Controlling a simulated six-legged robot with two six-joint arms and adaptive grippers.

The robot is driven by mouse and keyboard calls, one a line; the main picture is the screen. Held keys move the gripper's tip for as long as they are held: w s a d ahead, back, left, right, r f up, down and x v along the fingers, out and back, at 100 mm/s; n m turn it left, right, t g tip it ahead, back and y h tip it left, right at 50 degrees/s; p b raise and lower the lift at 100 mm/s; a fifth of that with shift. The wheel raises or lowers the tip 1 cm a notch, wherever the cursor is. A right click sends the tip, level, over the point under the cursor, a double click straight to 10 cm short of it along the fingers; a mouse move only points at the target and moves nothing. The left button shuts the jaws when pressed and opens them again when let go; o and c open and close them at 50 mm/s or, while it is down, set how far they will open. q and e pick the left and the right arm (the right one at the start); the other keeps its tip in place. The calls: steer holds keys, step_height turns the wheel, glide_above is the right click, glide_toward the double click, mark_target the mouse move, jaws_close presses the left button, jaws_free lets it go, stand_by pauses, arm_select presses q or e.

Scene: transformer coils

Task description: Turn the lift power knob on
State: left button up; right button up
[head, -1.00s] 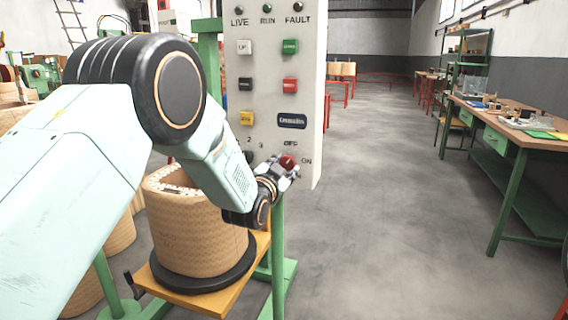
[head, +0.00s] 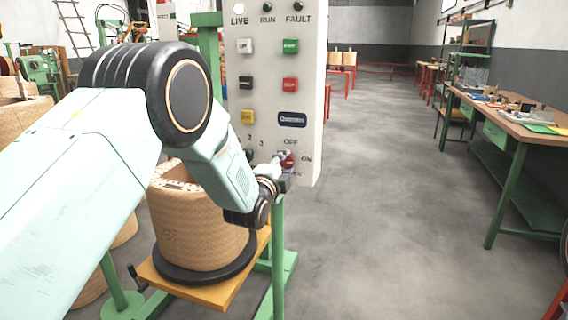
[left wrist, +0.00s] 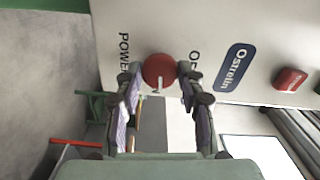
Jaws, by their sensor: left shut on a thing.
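The lift power knob (head: 287,160) is red and round, low on the pale control panel (head: 311,100), with OFF above it and ON to its right. In the left wrist view the knob (left wrist: 157,70) has a pale mark pointing down the picture, away from the panel face's middle and toward the ON side; the ON label does not show there. My left gripper (head: 282,166) is shut on the knob, one finger on each side in the left wrist view (left wrist: 160,82). The LIVE lamp (head: 239,8) glows white. My right gripper is out of view.
A wound coil (head: 200,235) stands on a yellow platform (head: 222,293) below my left arm. Other panel buttons sit above the knob, including a red one (head: 290,85). A workbench (head: 520,125) stands at right. The floor between is clear.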

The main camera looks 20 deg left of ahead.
arm_select(q)
steer(key=shift+m, duration=0.9)
steer(key=o, duration=1.2)
steer(key=s, duration=1.2)
steer(key=shift+a, duration=0.2)
